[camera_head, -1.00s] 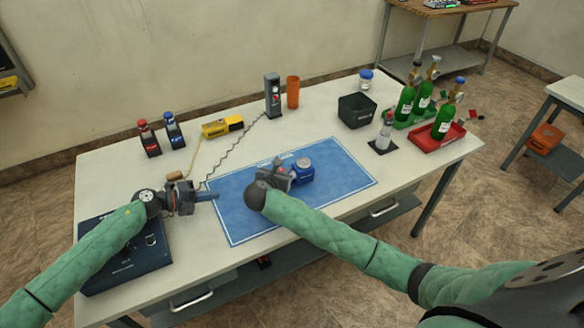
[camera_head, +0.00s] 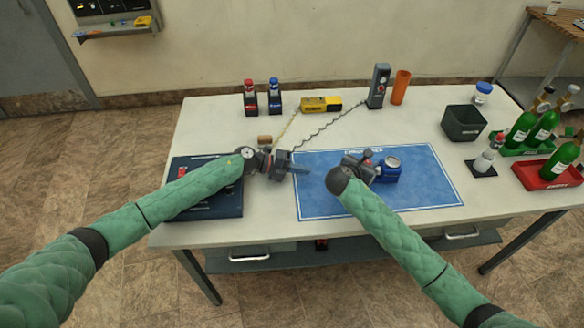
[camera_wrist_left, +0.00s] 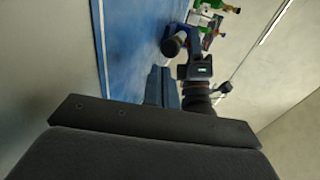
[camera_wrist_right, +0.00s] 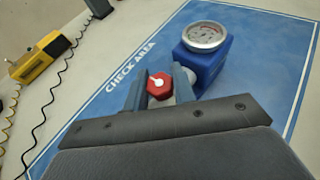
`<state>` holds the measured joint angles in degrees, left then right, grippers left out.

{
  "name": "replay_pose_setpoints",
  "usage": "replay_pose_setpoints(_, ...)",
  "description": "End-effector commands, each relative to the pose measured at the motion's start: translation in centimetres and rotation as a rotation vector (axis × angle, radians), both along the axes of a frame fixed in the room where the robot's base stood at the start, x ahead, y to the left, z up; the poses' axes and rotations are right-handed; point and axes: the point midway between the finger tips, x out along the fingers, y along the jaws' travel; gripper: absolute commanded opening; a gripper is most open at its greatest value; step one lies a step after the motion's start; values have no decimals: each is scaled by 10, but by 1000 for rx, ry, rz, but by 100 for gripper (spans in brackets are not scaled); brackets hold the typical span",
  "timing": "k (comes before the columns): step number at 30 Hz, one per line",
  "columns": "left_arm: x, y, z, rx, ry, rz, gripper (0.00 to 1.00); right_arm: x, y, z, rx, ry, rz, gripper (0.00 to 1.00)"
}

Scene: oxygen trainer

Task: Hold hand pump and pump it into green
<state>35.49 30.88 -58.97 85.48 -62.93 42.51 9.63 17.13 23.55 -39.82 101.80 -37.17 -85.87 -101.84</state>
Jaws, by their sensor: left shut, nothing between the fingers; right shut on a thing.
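A blue unit with a round dial gauge (camera_head: 386,170) stands on the blue check-area mat (camera_head: 430,190). It also shows in the right wrist view (camera_wrist_right: 205,52); I cannot tell where the needle points. Beside the gauge is a red knob with a white pointer (camera_wrist_right: 159,85). My right gripper (camera_head: 368,165) is shut around the part bearing this knob, with a finger on each side in the right wrist view (camera_wrist_right: 160,92). My left gripper (camera_head: 303,169) is shut and empty, above the mat's left edge. Its closed fingers show in the left wrist view (camera_wrist_left: 162,88).
A dark blue case (camera_head: 210,212) lies under my left forearm. A yellow device (camera_head: 320,104), a grey meter (camera_head: 378,86) and an orange cup (camera_head: 400,87) stand at the back, with cords across the table. Green bottles (camera_head: 541,130) and a dark bin (camera_head: 463,123) are right.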

Motion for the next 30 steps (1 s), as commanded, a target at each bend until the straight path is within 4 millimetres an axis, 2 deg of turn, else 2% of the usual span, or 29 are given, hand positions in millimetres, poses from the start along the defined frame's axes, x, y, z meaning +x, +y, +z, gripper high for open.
replay_pose_setpoints(6, 3, -37, -11, -1, 0, 0, 0, 0, 0, 0, 1, -1, 0, 0)
replay_pose_setpoints(12, 5, -62, -10, -1, -1, 0, 0, 0, 0, 0, 1, -1, 0, 0)
replay_pose_setpoints(18, 5, -73, -11, 0, -1, 1, 0, 0, 0, 0, 1, -1, 0, 0)
replay_pose_setpoints(30, 5, -76, -11, 0, 0, 1, 0, 0, 0, 0, 0, 0, 0, 0)
